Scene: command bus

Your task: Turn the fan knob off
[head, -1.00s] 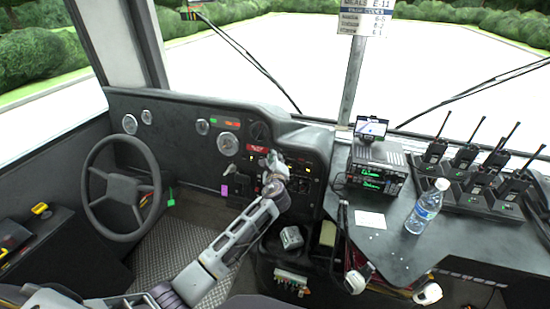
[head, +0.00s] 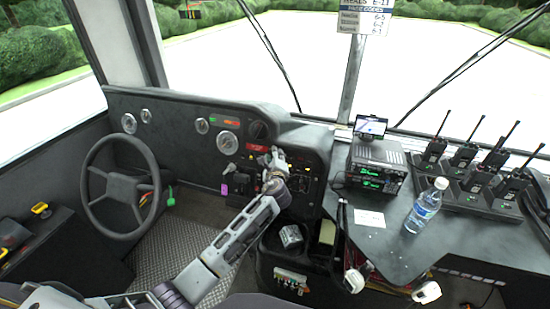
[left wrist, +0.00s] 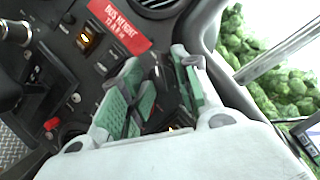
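My left gripper (head: 274,157) is at the dashboard, just right of the gauges. In the left wrist view, its two green-padded fingers (left wrist: 165,88) stand apart on either side of a dark, knob-like part (left wrist: 164,84) on the panel. This part may be the fan knob; its markings are not readable and the fingers and palm partly cover it. I cannot tell whether the pads touch it. Another round black dial (head: 259,130) sits up and left of the gripper in the head view. My right gripper is not in view.
A red bus-height label (left wrist: 118,28) and a lit orange switch (left wrist: 88,40) are beside the fingers. The steering wheel (head: 90,207) is to the left. A radio (head: 377,165), a water bottle (head: 424,207) and several handheld radios (head: 495,160) stand on the right console.

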